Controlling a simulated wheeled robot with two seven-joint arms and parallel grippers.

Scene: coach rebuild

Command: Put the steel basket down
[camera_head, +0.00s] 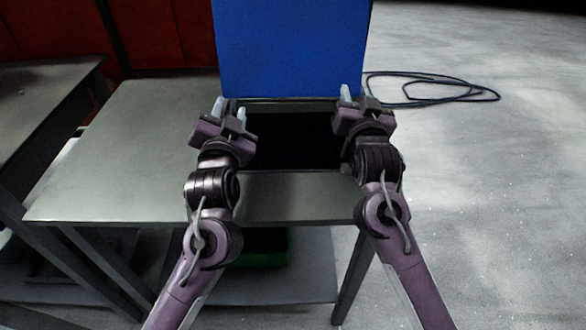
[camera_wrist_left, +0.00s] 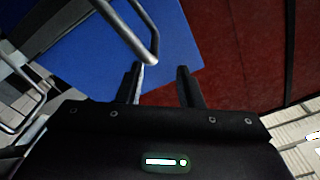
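The steel basket (camera_head: 292,141) appears as a dark, open rectangular box between my two grippers in the head view, on or just over the grey table. Its underside is hidden, so I cannot tell whether it touches the tabletop. In the left wrist view a bent steel handle (camera_wrist_left: 150,42) reaches down near the fingertips. My left gripper (camera_head: 229,110) is at the basket's left side; its fingers (camera_wrist_left: 160,70) stand apart with a visible gap and no handle clamped between them. My right gripper (camera_head: 356,95) is at the right side, its fingers seemingly apart.
The grey table (camera_head: 130,150) has free room to the left. A large blue panel (camera_head: 290,45) stands just behind the basket. Another table (camera_head: 35,105) stands at far left. A black cable (camera_head: 440,90) lies on the floor at right.

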